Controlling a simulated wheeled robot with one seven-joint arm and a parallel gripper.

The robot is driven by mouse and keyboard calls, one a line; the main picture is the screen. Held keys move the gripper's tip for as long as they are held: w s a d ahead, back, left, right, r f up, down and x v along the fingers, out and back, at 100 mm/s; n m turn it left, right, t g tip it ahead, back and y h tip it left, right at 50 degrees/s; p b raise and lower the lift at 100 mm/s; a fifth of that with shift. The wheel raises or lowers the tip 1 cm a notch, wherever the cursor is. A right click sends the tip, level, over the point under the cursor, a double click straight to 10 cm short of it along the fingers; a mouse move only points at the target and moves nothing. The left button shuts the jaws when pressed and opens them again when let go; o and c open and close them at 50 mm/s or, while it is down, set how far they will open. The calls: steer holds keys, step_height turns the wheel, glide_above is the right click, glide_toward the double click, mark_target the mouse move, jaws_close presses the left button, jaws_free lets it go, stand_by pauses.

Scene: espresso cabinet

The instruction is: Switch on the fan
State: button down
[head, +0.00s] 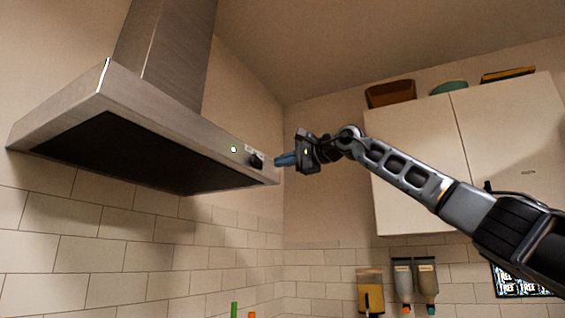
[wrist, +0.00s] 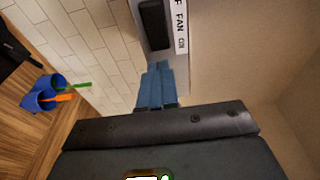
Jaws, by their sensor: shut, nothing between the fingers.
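The steel range hood (head: 130,95) hangs on the tiled wall at upper left in the head view. In the wrist view the fingertips (wrist: 158,66) lie just below the switch; contact cannot be told.
White wall cabinets (head: 470,150) with bowls on top stand at right behind my arm. Dispensers (head: 403,278) hang below them. In the wrist view, blue cups (wrist: 45,95) with green and orange sticks stand on a wooden counter far below. The air under the hood is clear.

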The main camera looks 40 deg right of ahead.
steer(key=s+d+b, duration=0.1)
steer(key=s+d, duration=0.4)
steer(key=s, duration=0.4)
steer(key=shift+d+b, duration=0.25)
steer(key=shift+b, duration=0.1)
